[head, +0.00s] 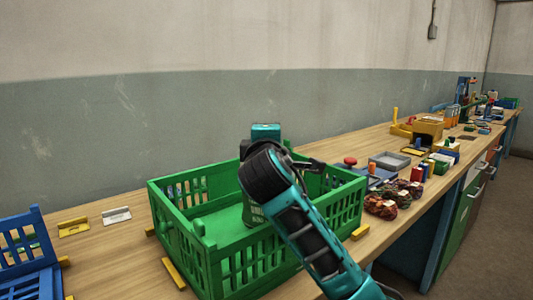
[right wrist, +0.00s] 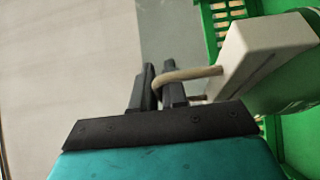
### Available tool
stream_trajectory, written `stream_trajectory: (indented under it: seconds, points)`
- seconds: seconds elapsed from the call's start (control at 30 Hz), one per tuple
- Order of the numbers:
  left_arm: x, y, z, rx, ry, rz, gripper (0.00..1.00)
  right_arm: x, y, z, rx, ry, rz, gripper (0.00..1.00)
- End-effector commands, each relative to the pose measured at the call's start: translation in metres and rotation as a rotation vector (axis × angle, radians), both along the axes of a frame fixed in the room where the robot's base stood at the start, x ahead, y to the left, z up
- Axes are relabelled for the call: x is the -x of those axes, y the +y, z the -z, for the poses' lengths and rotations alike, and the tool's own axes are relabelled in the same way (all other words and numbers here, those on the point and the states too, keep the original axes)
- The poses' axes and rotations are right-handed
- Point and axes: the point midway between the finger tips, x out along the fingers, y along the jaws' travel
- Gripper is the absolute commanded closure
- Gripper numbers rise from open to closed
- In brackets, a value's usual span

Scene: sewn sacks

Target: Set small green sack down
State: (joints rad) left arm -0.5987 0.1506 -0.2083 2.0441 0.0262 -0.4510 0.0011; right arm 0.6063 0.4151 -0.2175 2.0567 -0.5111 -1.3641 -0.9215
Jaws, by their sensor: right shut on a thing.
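The small green sack (head: 252,214) shows in the head view inside the green crate (head: 318,222), partly hidden behind my right arm. In the right wrist view the sack (right wrist: 265,52) has a pale top and a green body, cut off by the right edge. My right gripper (right wrist: 157,78) is shut on the sack's tan cord handle (right wrist: 190,75). The sack hangs to the side of the fingers, with green crate wall beyond it. I cannot tell whether its bottom touches the crate floor. My left gripper is not in view.
The crate stands on a long wooden bench (head: 105,262). A blue crate (head: 32,250) is at the far left. Dark red-brown bundles (head: 380,206), a grey tray (head: 390,160) and a yellow bin (head: 428,128) lie to the right. A wall runs behind.

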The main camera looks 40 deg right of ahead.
Motion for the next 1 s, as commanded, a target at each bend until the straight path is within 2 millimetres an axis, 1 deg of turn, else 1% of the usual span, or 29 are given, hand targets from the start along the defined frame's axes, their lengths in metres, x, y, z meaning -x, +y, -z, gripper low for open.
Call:
stream_trajectory:
  seconds: [0.03, 0.13, 0.37, 0.5, 0.53, 0.8, 1.0]
  points:
    - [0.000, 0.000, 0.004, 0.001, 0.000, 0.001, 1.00, 0.000, 0.000, 0.011, 0.001, 0.000, 0.000, 1.00]
    - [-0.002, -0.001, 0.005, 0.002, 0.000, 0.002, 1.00, 0.000, 0.000, 0.022, 0.003, -0.002, 0.000, 1.00]
    - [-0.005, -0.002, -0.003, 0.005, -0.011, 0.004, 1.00, 0.000, 0.000, 0.022, 0.002, -0.005, 0.000, 1.00]
    - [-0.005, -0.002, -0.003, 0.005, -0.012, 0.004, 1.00, 0.000, 0.000, 0.025, 0.001, -0.003, 0.001, 1.00]
    - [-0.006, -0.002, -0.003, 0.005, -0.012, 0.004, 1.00, 0.000, 0.000, 0.027, -0.001, 0.002, 0.001, 0.86]
    - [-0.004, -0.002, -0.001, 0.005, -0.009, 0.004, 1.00, 0.000, 0.000, 0.026, -0.001, 0.001, 0.000, 0.62]
    - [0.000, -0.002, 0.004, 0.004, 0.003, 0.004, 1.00, 0.000, 0.000, 0.026, -0.001, 0.001, 0.000, 0.62]
